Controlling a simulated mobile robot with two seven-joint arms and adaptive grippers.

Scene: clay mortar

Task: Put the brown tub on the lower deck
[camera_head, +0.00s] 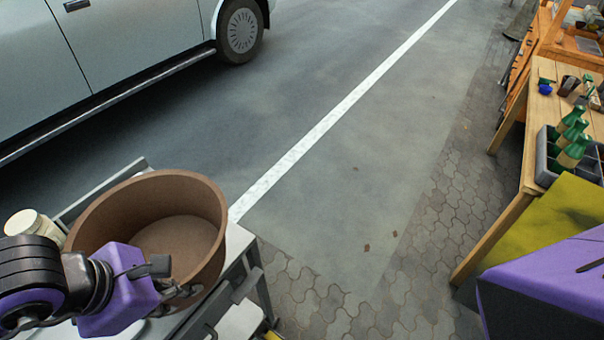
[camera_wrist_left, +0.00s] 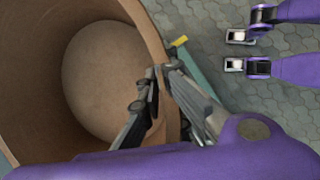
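The brown tub (camera_head: 180,235), a wide round open vessel, is upright and looks empty. It is at the upper deck of a grey-white cart (camera_head: 240,245); whether its base touches the deck is hidden. My left gripper (camera_head: 165,280) is at the tub's near side. In the left wrist view, its fingers (camera_wrist_left: 158,82) straddle the wall of the tub (camera_wrist_left: 40,70), one inside and one outside, and look closed on the rim. A pale surface lower down on the cart (camera_head: 240,322), perhaps the lower deck, shows partly. My right gripper is not clearly seen.
A cream lidded jar (camera_head: 34,226) stands left of the tub. A silver car (camera_head: 110,50) is parked behind. At right, a wooden table (camera_head: 510,215) carries green bottles (camera_head: 573,143) in a grey crate (camera_head: 545,160). The paving between cart and table is clear.

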